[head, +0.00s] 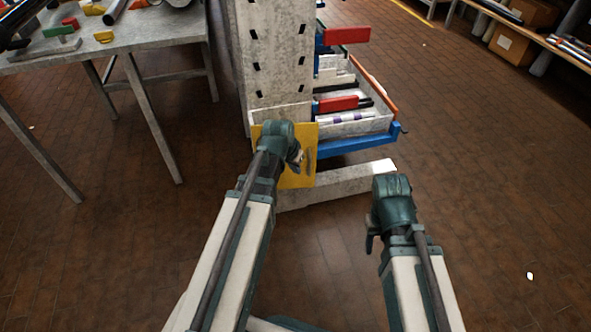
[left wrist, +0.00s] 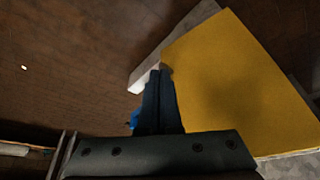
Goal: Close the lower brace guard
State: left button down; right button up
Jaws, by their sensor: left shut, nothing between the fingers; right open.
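The yellow panel (head: 300,178), which appears to be the lower brace guard, sits low at the foot of the grey mast (head: 275,60). My left arm covers part of it in the head view. My left gripper (head: 299,162) is in front of the panel's right part. In the left wrist view the left fingers (left wrist: 160,76) are shut and empty, beside the panel's edge (left wrist: 235,85); I cannot tell whether they touch it. I cannot tell how far the guard is open. My right gripper (head: 371,240) hangs over bare floor, right of the panel, holding nothing visible.
A grey foot beam (head: 345,183) runs along the floor right of the panel. A blue-edged tray (head: 365,142) with red items juts from the mast above it. A workbench (head: 120,38) with tools stands at the left.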

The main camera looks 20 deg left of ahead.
pick_arm(q)
jog(key=w+d+f+b, duration=0.1)
jog(key=w+f+b, duration=0.5)
jog(key=shift+w+f, duration=0.35)
jog(key=shift+f, duration=0.05)
jog(key=shift+d, duration=0.1)
jog(key=w, duration=0.3)
jog(key=shift+w+a, duration=0.3)
jog(key=shift+w, duration=0.1)
